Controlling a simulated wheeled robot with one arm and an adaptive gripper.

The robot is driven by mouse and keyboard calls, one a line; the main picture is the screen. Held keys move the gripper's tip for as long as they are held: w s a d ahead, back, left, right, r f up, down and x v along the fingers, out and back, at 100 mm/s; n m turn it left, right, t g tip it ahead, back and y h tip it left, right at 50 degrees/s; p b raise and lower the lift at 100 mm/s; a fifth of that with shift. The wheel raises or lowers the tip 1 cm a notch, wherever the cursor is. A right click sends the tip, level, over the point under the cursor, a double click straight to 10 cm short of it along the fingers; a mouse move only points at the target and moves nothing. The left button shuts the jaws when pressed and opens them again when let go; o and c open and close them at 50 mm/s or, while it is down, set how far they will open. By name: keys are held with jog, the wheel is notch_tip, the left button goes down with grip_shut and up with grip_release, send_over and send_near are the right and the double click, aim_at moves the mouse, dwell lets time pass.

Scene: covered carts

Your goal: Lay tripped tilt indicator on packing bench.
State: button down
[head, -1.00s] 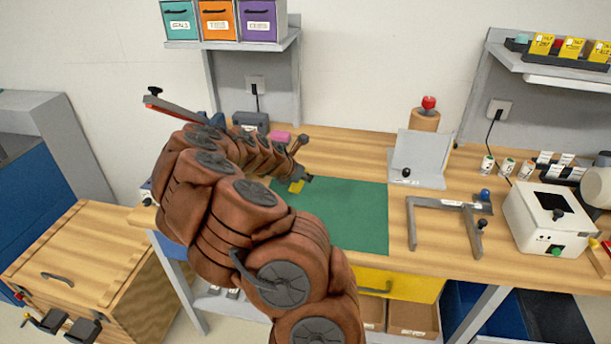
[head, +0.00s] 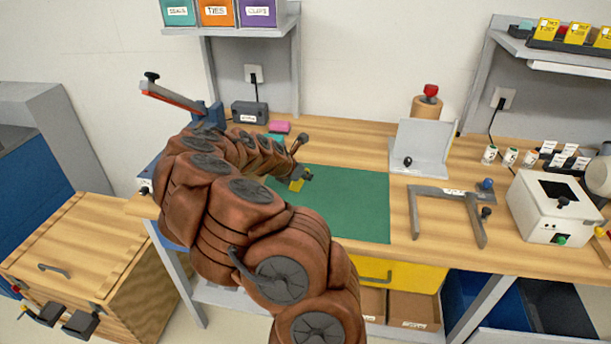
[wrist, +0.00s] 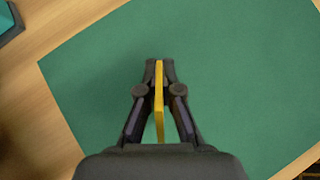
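My gripper (wrist: 159,75) is shut on a thin yellow piece, the tilt indicator (wrist: 159,100), seen edge-on between the two fingers in the wrist view. In the head view the yellow indicator (head: 296,185) shows at the end of my brown arm, over the left part of the green mat (head: 345,205). The mat lies on the wooden packing bench (head: 400,245). I cannot tell whether the indicator touches the mat. Its face and any tripped mark are not readable.
A grey square frame tool (head: 450,192), a grey angled stand (head: 420,148) and a white box device (head: 550,207) stand to the right. A pink block (head: 279,126) and a dark box (head: 250,112) sit behind my arm. The mat's middle and right are clear.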

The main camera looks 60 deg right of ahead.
jog(key=shift+f, duration=0.15)
jog(key=c, duration=0.7)
grip_release()
dwell(0.4)
jog(key=shift+s+d+r+p, duration=0.1)
jog(key=shift+d+r+p, duration=0.45)
jog(key=shift+r+p, duration=0.4)
jog(key=shift+s+d+r+p, duration=0.1)
jog(key=shift+d+r+p, duration=0.55)
jog(key=shift+r, duration=0.65)
jog(key=shift+s+d+r+p, duration=0.1)
jog(key=shift+d+r+p, duration=0.4)
jog(key=shift+r+p, duration=0.45)
jog(key=shift+r, duration=0.1)
